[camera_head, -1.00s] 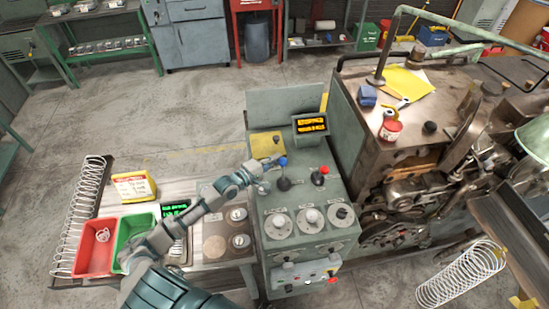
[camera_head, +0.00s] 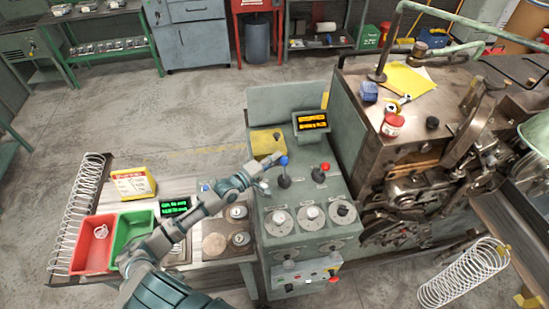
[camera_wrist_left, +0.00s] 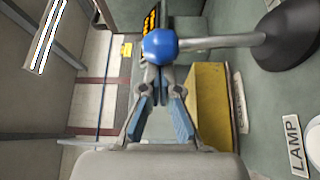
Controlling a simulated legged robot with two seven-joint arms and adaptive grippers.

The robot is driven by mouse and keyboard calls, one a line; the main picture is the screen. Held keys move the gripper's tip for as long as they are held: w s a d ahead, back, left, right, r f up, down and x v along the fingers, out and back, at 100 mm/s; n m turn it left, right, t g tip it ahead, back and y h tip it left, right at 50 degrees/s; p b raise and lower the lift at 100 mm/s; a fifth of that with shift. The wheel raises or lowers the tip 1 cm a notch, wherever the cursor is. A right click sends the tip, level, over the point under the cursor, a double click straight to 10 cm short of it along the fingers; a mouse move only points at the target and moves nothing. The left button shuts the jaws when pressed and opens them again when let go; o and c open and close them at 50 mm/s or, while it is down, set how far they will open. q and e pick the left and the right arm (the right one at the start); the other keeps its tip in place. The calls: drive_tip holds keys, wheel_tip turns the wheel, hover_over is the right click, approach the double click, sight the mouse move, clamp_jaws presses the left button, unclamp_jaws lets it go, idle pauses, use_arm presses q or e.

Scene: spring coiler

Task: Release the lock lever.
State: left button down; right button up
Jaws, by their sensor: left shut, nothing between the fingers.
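A lever with a blue knob (camera_head: 284,160) stands on the sloped green control panel (camera_head: 262,200). A second lever with a red knob (camera_head: 325,167) stands to its right. I cannot read which one is labelled as the lock lever. My left gripper (camera_head: 272,160) is shut and empty, just left of the blue knob. In the left wrist view the blue knob (camera_wrist_left: 160,46) is directly beyond the fingertips (camera_wrist_left: 160,72) and overlaps them; contact cannot be told. Its shaft runs right to a black base (camera_wrist_left: 288,36). My right gripper is not in view.
A yellow box (camera_head: 266,141) sits behind the blue lever; it also shows close to the fingers in the left wrist view (camera_wrist_left: 208,105). An amber display (camera_head: 312,121) stands behind the levers. Dials (camera_head: 312,216) lie in front. The machine (camera_head: 390,150) rises to the right.

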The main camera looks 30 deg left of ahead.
sight(282, 162)
use_arm(q)
drive_tip(key=m, duration=0.1)
drive_tip(key=s+d+m, duration=0.1)
drive_tip(key=s+d+m+t+b, duration=0.1)
drive_tip(key=shift+s+r+h, duration=0.15)
drive_tip(key=shift+r+h, duration=0.1)
drive_tip(key=shift+h, duration=0.15)
drive_tip(key=shift+s+d, duration=0.2)
drive_tip(key=shift+s+d+p, duration=0.45)
drive_tip(key=shift+s+p, duration=0.3)
drive_tip(key=shift+p, duration=0.1)
drive_tip(key=shift+f, duration=0.2)
drive_tip(key=shift+r, duration=0.1)
